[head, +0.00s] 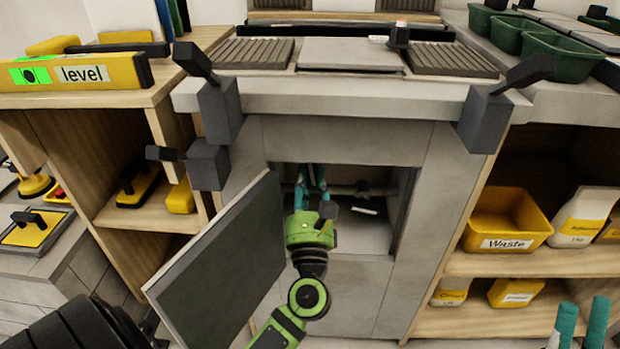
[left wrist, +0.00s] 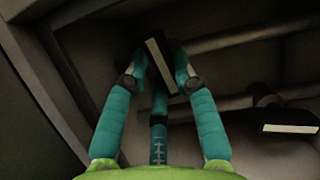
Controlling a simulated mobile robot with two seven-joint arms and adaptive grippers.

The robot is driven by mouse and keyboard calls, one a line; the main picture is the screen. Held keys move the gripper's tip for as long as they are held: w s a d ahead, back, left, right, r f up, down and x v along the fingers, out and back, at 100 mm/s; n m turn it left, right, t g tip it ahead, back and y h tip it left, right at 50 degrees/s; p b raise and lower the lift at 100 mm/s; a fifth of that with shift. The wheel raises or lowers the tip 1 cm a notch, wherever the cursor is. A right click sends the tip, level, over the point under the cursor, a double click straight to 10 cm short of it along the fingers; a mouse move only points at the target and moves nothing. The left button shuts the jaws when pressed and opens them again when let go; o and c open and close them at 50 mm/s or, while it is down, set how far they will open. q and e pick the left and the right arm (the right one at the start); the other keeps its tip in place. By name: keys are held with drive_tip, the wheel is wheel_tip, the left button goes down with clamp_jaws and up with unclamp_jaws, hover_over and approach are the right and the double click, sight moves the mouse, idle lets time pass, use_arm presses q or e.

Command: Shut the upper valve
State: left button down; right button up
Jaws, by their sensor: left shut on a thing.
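The open cabinet compartment (head: 345,240) holds pipes and valve levers. My left gripper (head: 312,178) reaches inside it, its teal fingers at the opening's upper left. In the left wrist view, the gripper (left wrist: 160,75) is shut on a dark valve lever with a pale face (left wrist: 160,62), on the upper pipe (left wrist: 235,38). The fingers hide part of this lever. A second lever with a white face (left wrist: 290,127) sits to the right on the lower pipe. My right gripper (head: 582,308) shows its two teal fingers, apart and empty, at the lower right.
The cabinet door (head: 225,275) hangs open on the left, close beside my left arm. Dark clamps (head: 487,118) stick out at the counter's front edge. Shelves with a yellow waste bin (head: 505,222) stand on the right; a level (head: 75,73) lies at upper left.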

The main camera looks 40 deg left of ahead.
idle(0.4)
use_arm(q)
drive_tip(key=c, duration=1)
unclamp_jaws()
drive_tip(key=v, duration=1.2)
